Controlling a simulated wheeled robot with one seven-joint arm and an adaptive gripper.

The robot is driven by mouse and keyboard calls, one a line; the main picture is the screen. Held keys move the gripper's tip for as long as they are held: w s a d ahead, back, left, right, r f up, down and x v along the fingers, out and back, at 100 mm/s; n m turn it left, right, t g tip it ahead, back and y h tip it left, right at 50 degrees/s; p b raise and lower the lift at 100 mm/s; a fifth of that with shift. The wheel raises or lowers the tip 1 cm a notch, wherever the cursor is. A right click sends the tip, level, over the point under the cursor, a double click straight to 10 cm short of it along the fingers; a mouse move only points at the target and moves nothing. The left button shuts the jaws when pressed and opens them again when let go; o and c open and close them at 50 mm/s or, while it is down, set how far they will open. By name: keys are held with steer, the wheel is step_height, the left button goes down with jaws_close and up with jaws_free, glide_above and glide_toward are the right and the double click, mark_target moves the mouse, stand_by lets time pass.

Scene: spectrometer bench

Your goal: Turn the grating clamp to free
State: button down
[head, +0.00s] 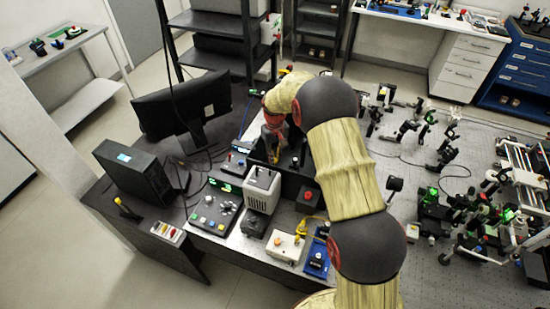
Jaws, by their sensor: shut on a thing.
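My arm reaches from the lower right across the bench. My gripper (273,150), small and partly hidden by my wrist, points down at a dark open-topped housing (305,172) behind the instrument boxes. It is shut on a small part there, which appears to be the grating clamp. The clamp is mostly hidden by my gripper, and its setting cannot be read. A bit of yellow shows at the fingertips.
A monitor (184,104) and a black computer case (141,167) stand to the left. A button panel (215,208), a grey vented box (262,189) and a white box (285,246) crowd the front. An optical table (455,268) with several mounts lies to the right.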

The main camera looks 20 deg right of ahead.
steer(key=shift+w+r, duration=0.1)
steer(key=shift+r, duration=0.05)
steer(key=c, duration=1.7)
jaws_free()
steer(key=shift+c, duration=0.2)
step_height(320, 180, up, 12)
